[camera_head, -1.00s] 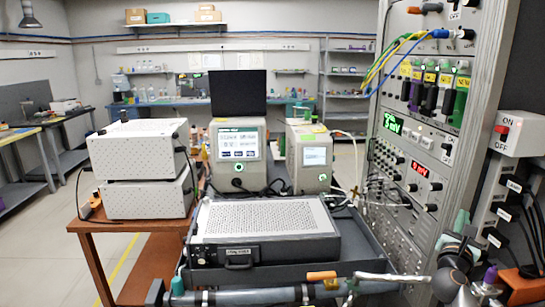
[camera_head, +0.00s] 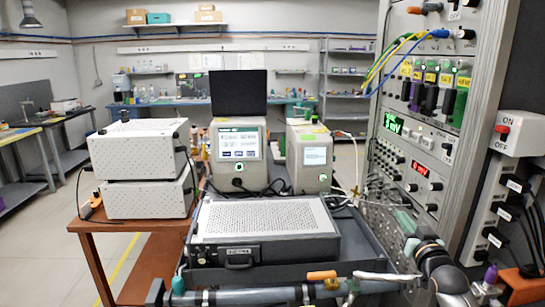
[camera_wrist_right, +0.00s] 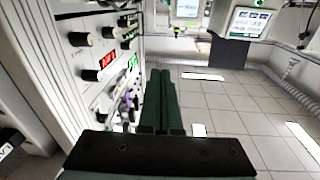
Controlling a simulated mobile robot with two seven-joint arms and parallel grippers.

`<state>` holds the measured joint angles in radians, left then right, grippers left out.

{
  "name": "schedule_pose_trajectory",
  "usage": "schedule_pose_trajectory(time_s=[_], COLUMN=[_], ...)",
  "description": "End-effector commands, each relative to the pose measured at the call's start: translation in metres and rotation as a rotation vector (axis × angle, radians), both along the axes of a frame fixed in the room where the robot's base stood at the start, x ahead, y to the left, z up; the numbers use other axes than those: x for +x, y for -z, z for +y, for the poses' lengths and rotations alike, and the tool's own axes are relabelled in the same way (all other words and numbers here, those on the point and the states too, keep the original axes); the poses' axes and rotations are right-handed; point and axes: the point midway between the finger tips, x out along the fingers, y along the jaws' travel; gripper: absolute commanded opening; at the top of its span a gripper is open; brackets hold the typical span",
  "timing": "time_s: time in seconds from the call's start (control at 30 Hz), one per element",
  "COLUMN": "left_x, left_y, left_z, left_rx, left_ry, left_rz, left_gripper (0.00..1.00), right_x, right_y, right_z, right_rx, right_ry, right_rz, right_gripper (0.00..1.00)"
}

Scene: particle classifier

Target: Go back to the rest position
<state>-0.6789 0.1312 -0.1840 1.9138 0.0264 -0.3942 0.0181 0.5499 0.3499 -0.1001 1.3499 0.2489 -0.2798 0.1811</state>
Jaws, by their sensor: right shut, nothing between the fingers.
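My right gripper (camera_head: 402,212) shows in the head view as a small dark-green shape in front of the lower part of the instrument rack. In the right wrist view its two green fingers (camera_wrist_right: 161,74) lie side by side, shut and empty. They point away from the camera, apart from the rack panel on the left of that view. My left gripper is in neither view.
The tall instrument rack (camera_head: 415,165), with knobs and cables, stands close to my right arm. A switch box (camera_head: 518,133) is at the far right. A perforated grey unit (camera_head: 265,218) and a pipe (camera_head: 250,297) lie in front.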

Motion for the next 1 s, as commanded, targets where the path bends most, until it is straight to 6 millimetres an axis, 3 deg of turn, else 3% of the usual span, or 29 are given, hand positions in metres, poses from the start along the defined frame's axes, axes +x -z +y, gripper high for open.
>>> schedule_pose_trajectory(time_s=[0.17, 0.2, 0.47, 0.67, 0.8, 1.0], left_x=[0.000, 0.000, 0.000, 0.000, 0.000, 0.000], left_y=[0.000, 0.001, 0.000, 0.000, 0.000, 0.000], left_z=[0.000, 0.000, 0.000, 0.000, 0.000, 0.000], left_rx=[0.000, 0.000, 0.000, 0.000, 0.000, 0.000], left_ry=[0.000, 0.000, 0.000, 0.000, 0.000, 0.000], left_rz=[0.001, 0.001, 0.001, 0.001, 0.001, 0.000], left_gripper=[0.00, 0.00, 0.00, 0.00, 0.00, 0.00], right_x=[-0.002, -0.010, -0.074, -0.163, -0.241, -0.346], right_y=[0.021, 0.045, 0.153, 0.244, 0.295, 0.334], right_z=[-0.022, -0.012, 0.037, 0.083, 0.115, 0.150], right_rx=[-0.388, -0.379, -0.345, -0.289, -0.233, -0.148], right_ry=[0.095, 0.072, -0.031, -0.124, -0.182, -0.233], right_rz=[0.127, 0.152, 0.284, 0.429, 0.538, 0.677], right_gripper=[0.00, 0.00, 0.00, 0.00, 0.00, 0.00])
